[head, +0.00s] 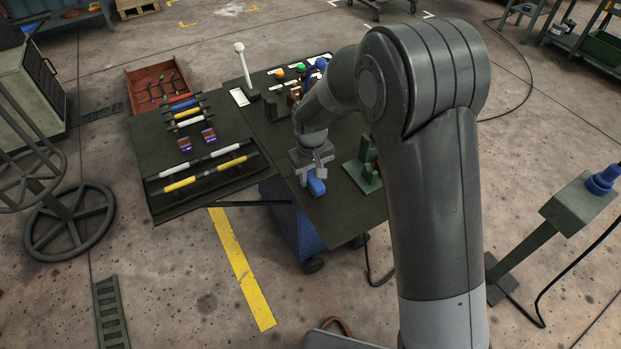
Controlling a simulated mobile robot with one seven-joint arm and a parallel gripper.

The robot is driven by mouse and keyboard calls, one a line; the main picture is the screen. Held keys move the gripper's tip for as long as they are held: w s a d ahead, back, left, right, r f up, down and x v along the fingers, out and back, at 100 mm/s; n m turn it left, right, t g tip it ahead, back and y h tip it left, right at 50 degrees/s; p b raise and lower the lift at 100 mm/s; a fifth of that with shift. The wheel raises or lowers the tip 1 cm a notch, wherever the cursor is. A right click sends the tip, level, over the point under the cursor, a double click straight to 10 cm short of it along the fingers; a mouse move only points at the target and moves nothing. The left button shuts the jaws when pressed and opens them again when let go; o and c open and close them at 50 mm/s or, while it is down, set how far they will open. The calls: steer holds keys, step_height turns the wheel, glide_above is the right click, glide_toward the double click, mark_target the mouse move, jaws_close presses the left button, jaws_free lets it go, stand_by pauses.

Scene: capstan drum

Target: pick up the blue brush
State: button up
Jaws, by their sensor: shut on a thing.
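The blue brush (316,187) is a small blue block-like shape at the front part of the dark table's right half. My gripper (312,174) is right above it, pointing down, with the jaws shut on it. Its upper part is hidden by the jaws. I cannot tell whether it touches the table top or is slightly raised.
A green cast stand (363,169) is close to the right of my gripper. The dark table (225,150) carries white and yellow bars (207,173), small purple boxes (208,134) and a white post (242,62). A red tray (145,80) is at the back left.

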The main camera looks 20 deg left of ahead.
mark_target(311, 175)
steer(key=shift+r, duration=0.1)
steer(key=shift+r, duration=0.6)
step_height(311, 175, up, 3)
steer(key=d+r, duration=0.6)
steer(key=d, duration=0.5)
steer(key=shift+d+r, duration=0.35)
